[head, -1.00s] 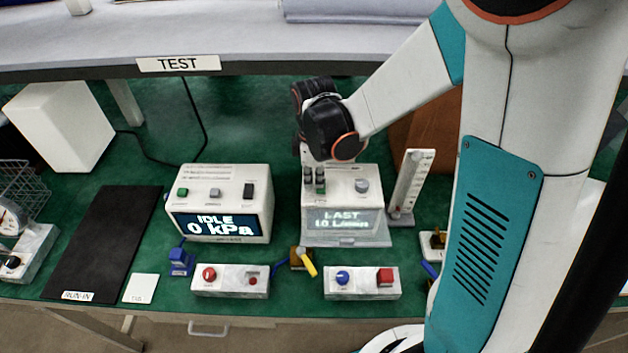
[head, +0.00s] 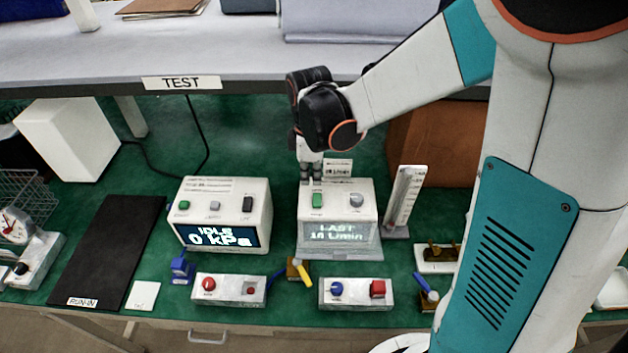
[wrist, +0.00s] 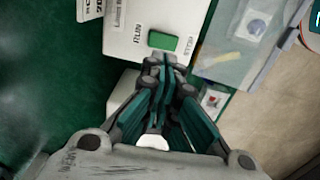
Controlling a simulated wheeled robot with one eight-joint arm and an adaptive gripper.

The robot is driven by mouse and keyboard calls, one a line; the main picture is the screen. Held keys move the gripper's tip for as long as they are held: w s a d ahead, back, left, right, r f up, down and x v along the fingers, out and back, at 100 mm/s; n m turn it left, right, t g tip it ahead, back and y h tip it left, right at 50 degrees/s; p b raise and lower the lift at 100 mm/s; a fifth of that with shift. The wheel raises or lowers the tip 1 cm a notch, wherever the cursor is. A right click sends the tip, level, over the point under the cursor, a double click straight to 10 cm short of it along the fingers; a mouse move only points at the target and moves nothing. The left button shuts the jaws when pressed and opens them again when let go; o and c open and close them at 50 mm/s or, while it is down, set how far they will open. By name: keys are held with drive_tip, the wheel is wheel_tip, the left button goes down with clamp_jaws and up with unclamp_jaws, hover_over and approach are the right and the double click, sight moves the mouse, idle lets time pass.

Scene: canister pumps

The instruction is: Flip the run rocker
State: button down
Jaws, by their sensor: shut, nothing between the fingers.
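The run rocker (head: 318,200) is a green rocker on top of the white box with the dim "LAST" display (head: 340,232). In the wrist view the rocker (wrist: 163,41) lies between the printed words RUN and STOP. My gripper (head: 311,174) is shut and empty, at the back edge of that box, just behind the rocker in the head view. In the wrist view my fingertips (wrist: 164,64) appear just below the rocker. I cannot tell whether they touch the box. The rocker's tilt is too small to read.
A grey knob (head: 356,199) sits right of the rocker. A second white box with an "IDLE 0 kPa" display (head: 226,236) stands to the left. A flow gauge (head: 405,202) stands upright at the right. Button boxes (head: 355,293) line the front. The TEST shelf (head: 260,62) overhangs behind.

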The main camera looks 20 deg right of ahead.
wheel_tip(320, 180, up, 7)
drive_tip(key=p, duration=0.1)
drive_tip(key=shift+s+a+r, duration=0.15)
drive_tip(key=shift+s+a, duration=0.1)
drive_tip(key=shift+s, duration=0.2)
drive_tip(key=shift+s, duration=0.1)
drive_tip(key=s+d+m+t+b, duration=0.2)
drive_tip(key=s+m+t+b, duration=0.1)
drive_tip(key=s+m, duration=0.4)
drive_tip(key=s+d+r+m+t+b, duration=0.1)
drive_tip(key=s+d+m+t+b, duration=0.1)
drive_tip(key=s+m, duration=0.5)
drive_tip(key=shift+s+d+t+b, duration=0.3)
drive_tip(key=shift+d+t+b, duration=0.05)
drive_tip(key=shift+t+b, duration=0.45)
idle(1.2)
